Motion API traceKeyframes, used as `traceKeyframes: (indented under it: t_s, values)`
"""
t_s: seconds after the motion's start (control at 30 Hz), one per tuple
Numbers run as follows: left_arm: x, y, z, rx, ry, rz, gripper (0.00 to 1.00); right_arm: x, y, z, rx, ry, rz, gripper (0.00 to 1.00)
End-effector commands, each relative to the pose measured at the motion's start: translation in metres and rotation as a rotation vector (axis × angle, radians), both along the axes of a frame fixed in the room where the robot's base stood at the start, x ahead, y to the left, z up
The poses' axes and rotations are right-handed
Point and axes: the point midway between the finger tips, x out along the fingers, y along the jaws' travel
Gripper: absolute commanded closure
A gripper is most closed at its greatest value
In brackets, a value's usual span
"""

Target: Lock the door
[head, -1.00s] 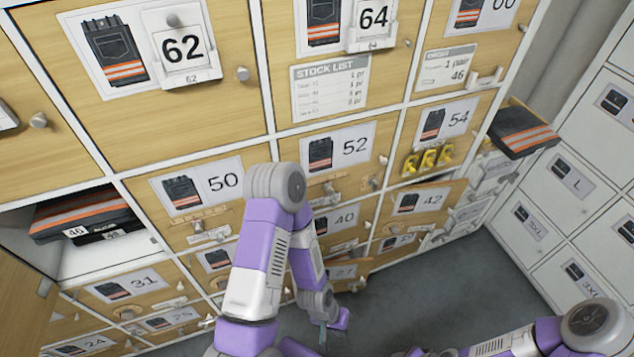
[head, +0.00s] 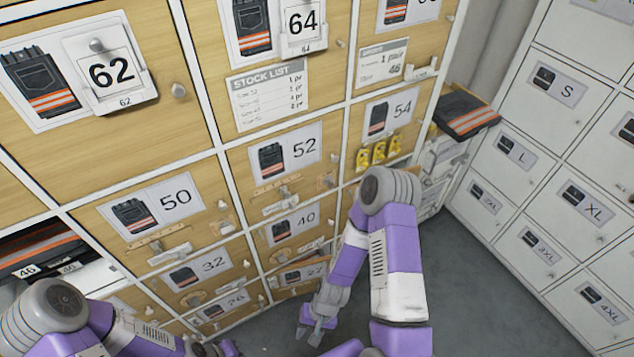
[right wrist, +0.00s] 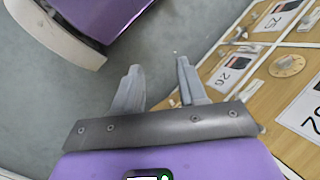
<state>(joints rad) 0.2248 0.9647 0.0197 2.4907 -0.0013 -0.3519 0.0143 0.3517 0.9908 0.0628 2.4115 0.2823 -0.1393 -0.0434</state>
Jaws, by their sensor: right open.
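The wooden locker doors carry number cards, small knobs and latch fittings. The low door marked 27 (head: 306,272) looks tilted out of line with its neighbours, as if ajar. My right gripper (head: 317,330) is in front of and below it, over the floor, apart from the doors. In the right wrist view its two grey fingers (right wrist: 160,88) are spread with nothing between them. My right arm hides the doors below 54. My left arm reaches in at the lower left; its fingertips are out of view. I cannot tell which door the task means.
An open compartment at left holds folded dark trousers (head: 38,250) marked 46. More folded trousers (head: 463,113) lie at the end of the wooden lockers. White lockers (head: 573,205) stand at right. Grey floor (head: 465,295) is clear between. The right wrist view shows a round wooden dial (right wrist: 287,65).

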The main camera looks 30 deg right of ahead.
Motion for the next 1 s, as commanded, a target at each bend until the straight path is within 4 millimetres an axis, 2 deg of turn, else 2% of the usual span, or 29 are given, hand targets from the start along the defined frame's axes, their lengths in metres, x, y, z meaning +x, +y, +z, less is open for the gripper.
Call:
traceKeyframes:
  t_s: [0.07, 0.17, 0.27, 0.37, 0.47, 0.53, 0.63, 0.7, 0.8, 0.9, 1.0]
  values:
    - [0.0, 0.0, 0.015, 0.0, 0.0, -0.001, 1.0, -0.003, 0.003, 0.013, 0.065, 0.142, -0.165, 0.58]
    - [0.0, 0.0, 0.028, -0.001, -0.001, -0.001, 1.0, 0.007, 0.015, 0.032, 0.204, 0.307, -0.396, 0.58]
    - [0.0, 0.0, 0.039, 0.0, 0.0, -0.001, 1.0, 0.037, 0.025, 0.056, 0.39, 0.422, -0.639, 0.58]
    - [0.0, 0.0, 0.051, 0.0, -0.001, 0.0, 1.0, 0.085, 0.02, 0.084, 0.613, 0.477, -0.896, 0.58]
    - [0.0, 0.0, 0.063, 0.0, 0.0, 0.0, 1.0, 0.144, -0.009, 0.112, 0.859, 0.458, -1.159, 0.58]
    - [0.0, 0.0, 0.07, 0.0, -0.001, 0.0, 1.0, 0.183, -0.045, 0.13, 1.03, 0.399, -1.336, 0.58]
    - [0.0, 0.0, 0.079, 0.0, 0.0, 0.0, 1.0, 0.223, -0.108, 0.149, 1.24, 0.272, -1.559, 0.58]
    - [0.0, 0.0, 0.084, 0.0, -0.001, 0.0, 1.0, 0.239, -0.153, 0.159, 1.354, 0.168, -1.684, 0.58]
    - [0.0, 0.0, 0.089, 0.0, -0.001, 0.0, 1.0, 0.249, -0.203, 0.169, 1.466, 0.037, -1.811, 0.58]
    - [0.0, 0.0, 0.091, 0.0, 0.0, 0.0, 1.0, 0.251, -0.234, 0.173, 1.525, -0.05, -1.884, 0.58]
    - [0.0, 0.0, 0.09, 0.0, 0.0, 0.0, 1.0, 0.256, -0.246, 0.175, 1.548, -0.088, -1.911, 0.58]
